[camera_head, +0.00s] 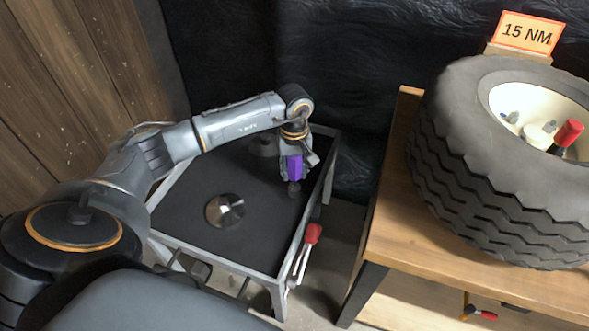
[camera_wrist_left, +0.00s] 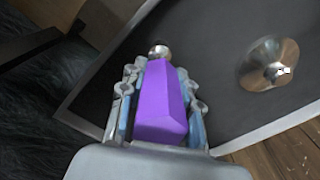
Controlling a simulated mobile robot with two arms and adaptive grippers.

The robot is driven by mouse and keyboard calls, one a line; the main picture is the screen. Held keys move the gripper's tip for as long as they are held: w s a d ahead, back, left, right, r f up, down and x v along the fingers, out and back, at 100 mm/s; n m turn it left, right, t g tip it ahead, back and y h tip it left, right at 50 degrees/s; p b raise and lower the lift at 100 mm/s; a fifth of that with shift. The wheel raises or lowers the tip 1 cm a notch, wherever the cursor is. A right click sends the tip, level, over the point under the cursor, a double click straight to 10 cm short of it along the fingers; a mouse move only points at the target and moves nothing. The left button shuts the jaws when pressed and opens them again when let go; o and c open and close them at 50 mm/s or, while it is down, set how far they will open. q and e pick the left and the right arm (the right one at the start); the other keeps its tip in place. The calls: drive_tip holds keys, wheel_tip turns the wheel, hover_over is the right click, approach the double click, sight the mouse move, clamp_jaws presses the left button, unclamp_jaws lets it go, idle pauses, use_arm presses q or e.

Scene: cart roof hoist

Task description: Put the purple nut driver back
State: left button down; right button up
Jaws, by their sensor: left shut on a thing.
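The purple nut driver (camera_head: 294,167) is held in my left gripper (camera_head: 296,172) over the right part of the cart's black top (camera_head: 190,205). In the left wrist view, the driver's purple handle (camera_wrist_left: 160,105) lies between the fingers of the left gripper (camera_wrist_left: 158,95), which is shut on it. Its round metal end (camera_wrist_left: 159,51) points away from the wrist. I cannot tell whether that end touches the cart top. My right gripper is not in view.
A round metal dish (camera_head: 225,210) lies on the cart top, left of the driver. A red-handled tool (camera_head: 313,233) hangs on the cart's right side. A wooden bench (camera_head: 405,225) with a big tire (camera_head: 450,165) and a "15 NM" sign (camera_head: 529,32) stands at right.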

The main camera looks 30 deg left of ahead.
use_arm(q)
drive_tip(key=c, duration=0.9)
unclamp_jaws()
drive_tip(key=shift+c, duration=0.2)
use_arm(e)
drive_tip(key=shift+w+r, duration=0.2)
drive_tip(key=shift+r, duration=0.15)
use_arm(q)
drive_tip(key=shift+r, duration=0.1)
drive_tip(key=shift+w+r, duration=0.1)
drive_tip(key=shift+r, duration=0.8)
wheel_tip(320, 180, up, 10)
drive_tip(key=shift+r+p, duration=0.15)
drive_tip(key=shift+p, duration=0.5)
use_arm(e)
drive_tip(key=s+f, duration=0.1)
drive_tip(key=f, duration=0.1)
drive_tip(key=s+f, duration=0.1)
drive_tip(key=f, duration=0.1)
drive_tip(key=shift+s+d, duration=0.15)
